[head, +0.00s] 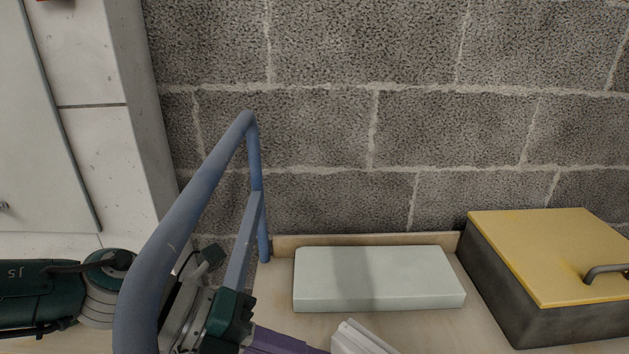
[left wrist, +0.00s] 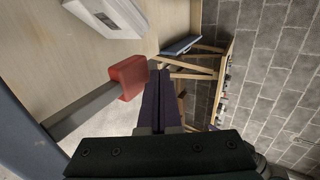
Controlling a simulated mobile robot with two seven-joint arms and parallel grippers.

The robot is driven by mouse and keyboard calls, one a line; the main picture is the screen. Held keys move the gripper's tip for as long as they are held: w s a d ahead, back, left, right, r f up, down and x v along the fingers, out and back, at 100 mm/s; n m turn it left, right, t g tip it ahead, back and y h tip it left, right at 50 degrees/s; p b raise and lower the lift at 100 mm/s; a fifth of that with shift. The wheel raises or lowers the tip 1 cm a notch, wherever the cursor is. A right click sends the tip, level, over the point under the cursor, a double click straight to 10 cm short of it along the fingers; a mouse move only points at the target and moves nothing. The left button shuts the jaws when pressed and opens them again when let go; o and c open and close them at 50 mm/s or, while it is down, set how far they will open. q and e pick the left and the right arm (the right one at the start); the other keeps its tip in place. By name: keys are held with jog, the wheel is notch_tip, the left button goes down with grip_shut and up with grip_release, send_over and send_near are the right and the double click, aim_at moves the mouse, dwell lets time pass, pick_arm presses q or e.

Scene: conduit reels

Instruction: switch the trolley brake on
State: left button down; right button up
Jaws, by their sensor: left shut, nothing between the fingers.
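The trolley's blue tubular handle (head: 192,208) rises in the left of the head view, with my left arm behind it. In the left wrist view a grey lever (left wrist: 82,120) ends in a red block (left wrist: 128,76), which looks like the brake lever. My left gripper (head: 290,343) has purple fingers, seen low in the head view. In the left wrist view the fingers (left wrist: 159,100) are shut with nothing between them, just right of the red block. I cannot tell whether they touch it. The lever does not show in the head view. My right gripper is not in view.
A pale flat box (head: 375,280) lies on the wooden surface (head: 275,290) by the block wall. A yellow-lidded dark box (head: 550,255) stands right of it. A white object (head: 358,340) is near the fingers. Wooden framing (left wrist: 205,65) shows beyond them in the wrist view.

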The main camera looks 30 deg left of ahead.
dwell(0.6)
pick_arm(q)
jog(key=shift+s+a, duration=0.1)
jog(key=shift+a, duration=0.05)
jog(key=p+v, duration=0.1)
jog(key=v, duration=0.8)
jog(key=shift+s+a+r, duration=0.1)
jog(key=shift+s+r, duration=0.1)
